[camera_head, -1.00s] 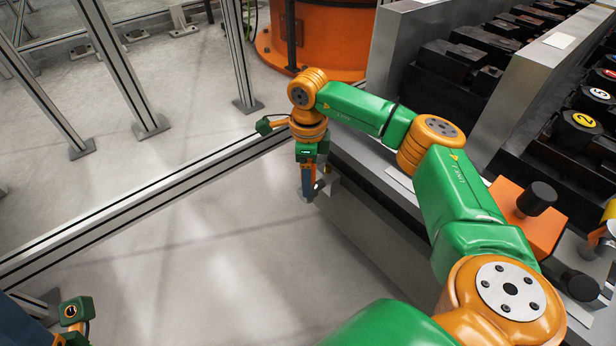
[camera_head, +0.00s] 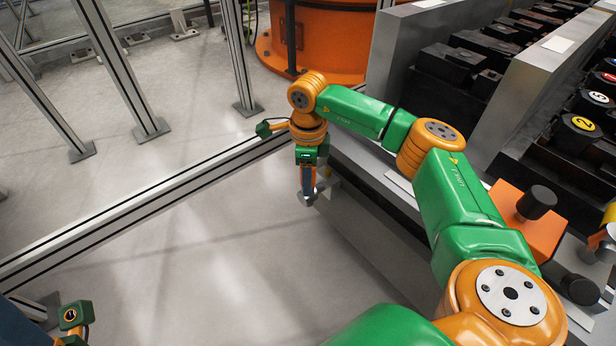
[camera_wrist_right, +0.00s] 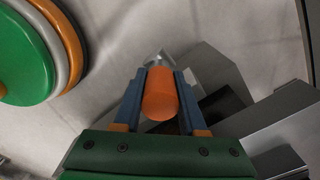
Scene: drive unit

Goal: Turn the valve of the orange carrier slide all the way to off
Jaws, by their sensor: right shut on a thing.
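My right gripper (camera_head: 308,192) reaches down beside the lower edge of the long metal rail. In the right wrist view its two blue fingers (camera_wrist_right: 160,80) are shut on an orange rounded handle (camera_wrist_right: 160,95), which I take to be the valve's. A small silver metal piece (camera_wrist_right: 156,60) shows just beyond the handle. In the head view the handle is mostly hidden by the fingers, and a small silver piece shows at their tips. At the lower left a green part of my left arm (camera_head: 75,314) shows; the left jaws cannot be made out.
An orange block with a black knob (camera_head: 525,222) sits at the right behind my right arm. Black machine blocks with numbered caps (camera_head: 582,123) stand behind a grey metal wall (camera_head: 535,85). A fence rail (camera_head: 150,205) crosses the left. The floor (camera_head: 200,270) there is clear.

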